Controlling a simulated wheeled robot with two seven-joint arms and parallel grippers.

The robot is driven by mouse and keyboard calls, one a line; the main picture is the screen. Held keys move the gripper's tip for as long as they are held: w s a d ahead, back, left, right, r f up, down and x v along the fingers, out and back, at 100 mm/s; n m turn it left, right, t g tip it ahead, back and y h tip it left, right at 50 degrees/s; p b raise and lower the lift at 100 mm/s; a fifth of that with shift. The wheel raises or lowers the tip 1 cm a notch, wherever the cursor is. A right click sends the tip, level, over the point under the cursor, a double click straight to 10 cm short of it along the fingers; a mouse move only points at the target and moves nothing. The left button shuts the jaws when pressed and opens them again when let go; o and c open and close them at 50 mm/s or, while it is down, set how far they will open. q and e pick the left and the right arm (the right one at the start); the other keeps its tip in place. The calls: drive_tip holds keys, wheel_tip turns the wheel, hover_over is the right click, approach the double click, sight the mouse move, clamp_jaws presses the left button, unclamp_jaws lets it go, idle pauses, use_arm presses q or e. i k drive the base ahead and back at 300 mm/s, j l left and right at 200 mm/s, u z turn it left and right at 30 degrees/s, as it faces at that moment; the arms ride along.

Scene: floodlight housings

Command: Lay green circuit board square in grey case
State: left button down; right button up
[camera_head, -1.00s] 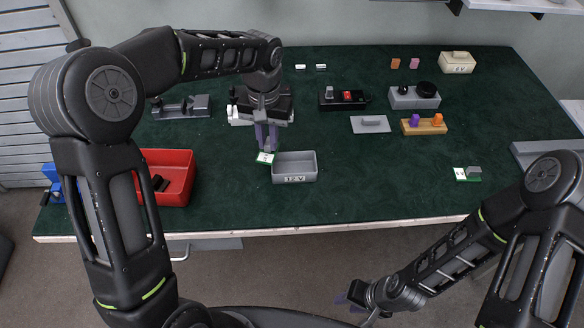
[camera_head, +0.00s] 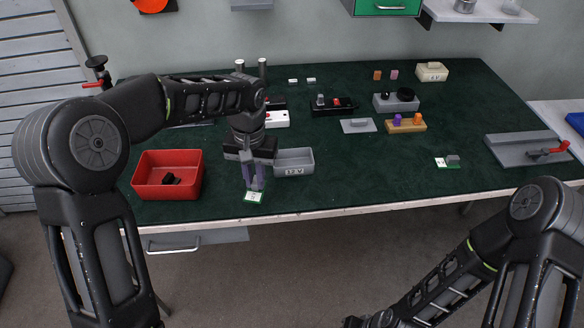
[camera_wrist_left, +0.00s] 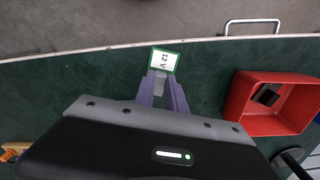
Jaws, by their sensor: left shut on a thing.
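The small green circuit board (camera_head: 254,197) has a white label and is held at the tips of my left gripper (camera_head: 254,184), which points down near the table's front edge. In the left wrist view the board (camera_wrist_left: 164,61) reads "12 V" and juts out beyond the purple fingers (camera_wrist_left: 162,90). The open grey case (camera_head: 294,163), marked "12 V" on its front, stands just right of and behind the gripper; the arm hides part of its left end. The case is not seen in the wrist view. My right gripper is out of the picture.
A red bin (camera_head: 167,176) with dark pieces stands to the left. A grey plate (camera_head: 358,125) and other housings stand behind. A grey fixture with a red handle (camera_head: 530,148) is far right.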

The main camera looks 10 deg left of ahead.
sight(293, 163)
drive_tip(key=i, duration=0.5)
drive_tip(key=k, duration=0.5)
drive_tip(key=i+j, duration=0.45)
drive_tip(key=j, duration=0.2)
drive_tip(key=z, duration=1.25)
